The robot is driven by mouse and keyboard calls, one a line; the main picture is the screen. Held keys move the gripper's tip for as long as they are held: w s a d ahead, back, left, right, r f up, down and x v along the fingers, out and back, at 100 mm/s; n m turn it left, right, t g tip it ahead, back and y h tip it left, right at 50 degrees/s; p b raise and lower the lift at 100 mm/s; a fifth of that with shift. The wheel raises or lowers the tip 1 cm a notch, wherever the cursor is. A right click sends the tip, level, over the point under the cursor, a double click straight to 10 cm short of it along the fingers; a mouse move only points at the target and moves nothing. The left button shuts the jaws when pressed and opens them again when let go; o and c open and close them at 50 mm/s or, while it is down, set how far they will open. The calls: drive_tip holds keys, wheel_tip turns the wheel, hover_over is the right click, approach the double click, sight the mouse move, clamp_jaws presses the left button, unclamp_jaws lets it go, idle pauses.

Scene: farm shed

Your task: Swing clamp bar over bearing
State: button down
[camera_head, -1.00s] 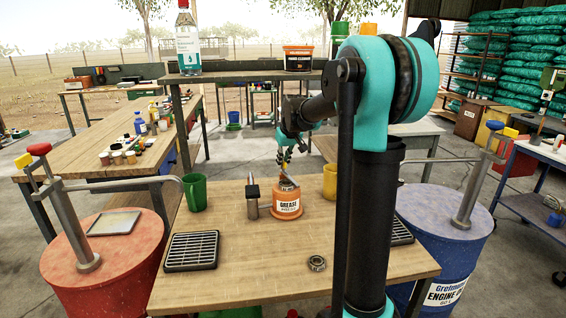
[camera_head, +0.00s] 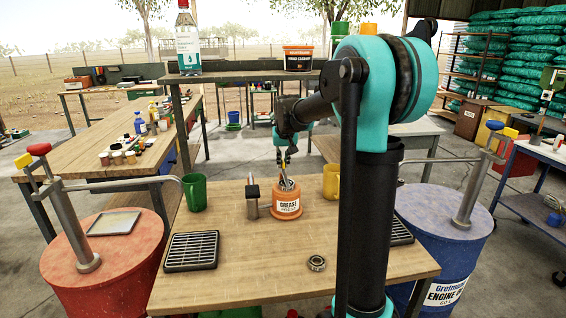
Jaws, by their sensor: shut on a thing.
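An orange pot labelled GREASE (camera_head: 287,206) stands upright on the wooden workbench. A small grey metal piece, which looks like the clamp bar (camera_head: 286,184), rises at a tilt from the top of the pot. My gripper (camera_head: 288,168) points down directly above the pot, and its fingers are shut on the upper part of this bar. The fingers and bar are small here, so the exact grip is hard to see. A bearing (camera_head: 317,263) lies flat on the bench in front of the pot. Whether another bearing sits in the pot's top, I cannot tell.
A dark metal cylinder (camera_head: 252,201) stands just left of the pot. A green mug (camera_head: 195,192) and a yellow mug (camera_head: 330,182) flank it. A black grate (camera_head: 191,251) lies at the left. Red (camera_head: 110,262) and blue (camera_head: 447,240) drums flank the bench.

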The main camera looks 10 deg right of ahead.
sight(285, 176)
drive_tip(key=c, duration=1.6)
unclamp_jaws()
drive_tip(key=v, duration=1.2)
